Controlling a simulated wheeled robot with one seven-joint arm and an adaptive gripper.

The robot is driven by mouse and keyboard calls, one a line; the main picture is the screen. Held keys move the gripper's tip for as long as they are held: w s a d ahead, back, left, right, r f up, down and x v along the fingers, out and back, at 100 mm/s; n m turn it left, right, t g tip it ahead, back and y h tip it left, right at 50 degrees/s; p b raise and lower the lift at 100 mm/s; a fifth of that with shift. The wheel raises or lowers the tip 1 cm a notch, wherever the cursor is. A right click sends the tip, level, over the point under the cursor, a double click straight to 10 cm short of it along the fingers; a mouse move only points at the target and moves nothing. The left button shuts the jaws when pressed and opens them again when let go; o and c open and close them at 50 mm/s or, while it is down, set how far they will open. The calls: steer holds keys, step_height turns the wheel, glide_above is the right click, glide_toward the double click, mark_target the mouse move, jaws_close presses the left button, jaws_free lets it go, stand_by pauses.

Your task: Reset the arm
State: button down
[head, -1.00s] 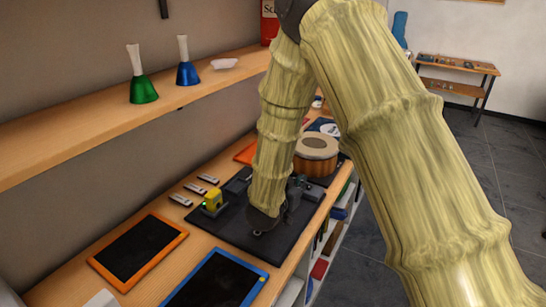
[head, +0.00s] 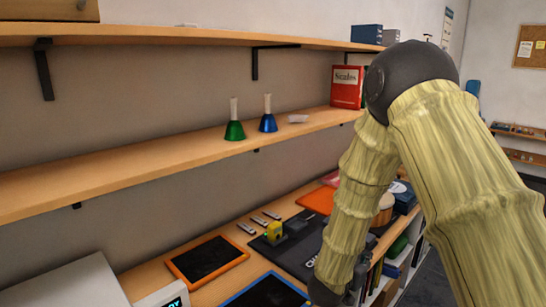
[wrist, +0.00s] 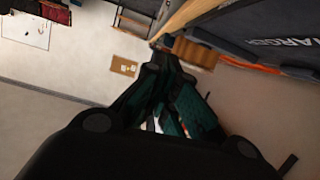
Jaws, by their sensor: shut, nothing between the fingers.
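My arm (head: 470,170) is covered in a yellow-green bamboo-like sleeve and has a dark elbow joint. It is bent, with the elbow high and the forearm (head: 355,195) hanging down at the bench's right edge. My gripper (wrist: 158,72) is shut and empty in the wrist view, its dark fingers together. In the head view the gripper is mostly hidden behind the wrist end of the forearm.
Floor shows at right.

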steer(key=s+f+n+g+y, duration=0.1)
steer(key=s+f+n+y, duration=0.1)
steer(key=s+f, duration=0.45)
steer(key=s+a+f+n+g+y, duration=0.1)
steer(key=s+f+y, duration=0.15)
steer(key=f, duration=0.75)
steer(key=s+f+n+g+y, duration=0.1)
steer(key=s+f+n+y, duration=0.1)
steer(key=s+f, duration=0.45)
steer(key=s+a+f+n+g+y, duration=0.1)
steer(key=s+f, duration=0.5)
steer(key=s, duration=0.8)
steer(key=s+a+f+n+g+y, duration=0.1)
steer(key=s+f+g, duration=0.4)
steer(key=s, duration=0.9)
steer(key=shift+a+f+g+y, duration=0.35)
steer(key=shift+a+g+y, duration=0.25)
steer(key=shift+g+y, duration=0.25)
